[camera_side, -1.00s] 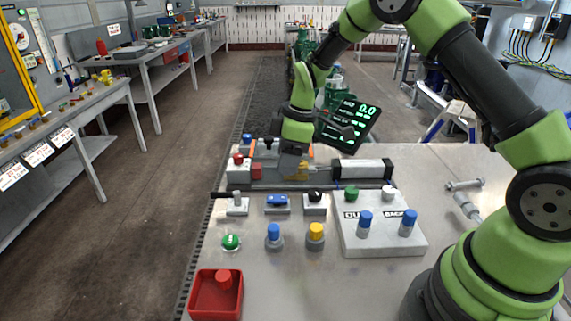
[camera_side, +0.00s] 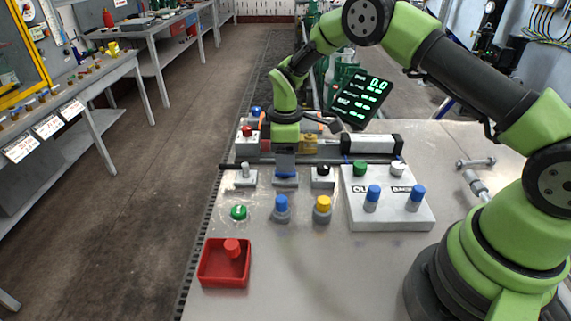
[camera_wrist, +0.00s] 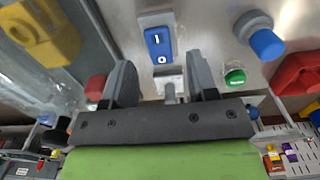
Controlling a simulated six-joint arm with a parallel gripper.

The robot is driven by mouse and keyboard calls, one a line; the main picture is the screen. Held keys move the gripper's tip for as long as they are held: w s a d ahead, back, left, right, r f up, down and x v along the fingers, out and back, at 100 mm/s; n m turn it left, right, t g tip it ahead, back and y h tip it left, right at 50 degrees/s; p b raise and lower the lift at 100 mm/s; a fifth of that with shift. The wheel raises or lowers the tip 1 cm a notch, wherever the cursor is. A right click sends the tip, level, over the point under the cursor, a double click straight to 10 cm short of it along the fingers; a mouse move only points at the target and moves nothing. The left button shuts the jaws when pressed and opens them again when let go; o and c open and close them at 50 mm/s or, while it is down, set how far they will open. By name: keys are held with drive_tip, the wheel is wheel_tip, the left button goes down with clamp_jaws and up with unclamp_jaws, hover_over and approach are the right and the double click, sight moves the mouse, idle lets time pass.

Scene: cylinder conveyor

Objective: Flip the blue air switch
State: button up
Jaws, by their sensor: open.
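The blue air switch (camera_wrist: 158,45) is a blue rocker marked I and O on a light grey base. It lies just beyond my fingertips in the wrist view. My gripper (camera_wrist: 161,76) is open, with its two dark fingers apart and nothing held between them. In the side view my gripper (camera_side: 285,172) points down at the switch's place in the row. It hides most of the switch there, and only the base (camera_side: 286,184) shows clearly. I cannot tell whether the fingers touch the switch.
A metal toggle (camera_side: 245,175) stands left of the switch and a black knob (camera_side: 323,170) right. In front are a green button (camera_side: 239,212), a blue knob (camera_side: 281,210) and a yellow knob (camera_side: 322,210). A white box (camera_side: 390,210) with knobs stands right, a red tray (camera_side: 222,278) front left.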

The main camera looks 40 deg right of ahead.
drive_tip(key=shift+f, duration=1.5)
drive_tip(key=c, duration=0.9)
drive_tip(key=shift+s+d+t+y, duration=0.15)
drive_tip(key=shift+s+t+y, duration=0.05)
drive_tip(key=shift+t+y, duration=0.65)
drive_tip(key=o, duration=0.9)
drive_tip(key=shift+r, duration=0.1)
drive_tip(key=v, duration=0.9)
drive_tip(key=shift+r, duration=0.35)
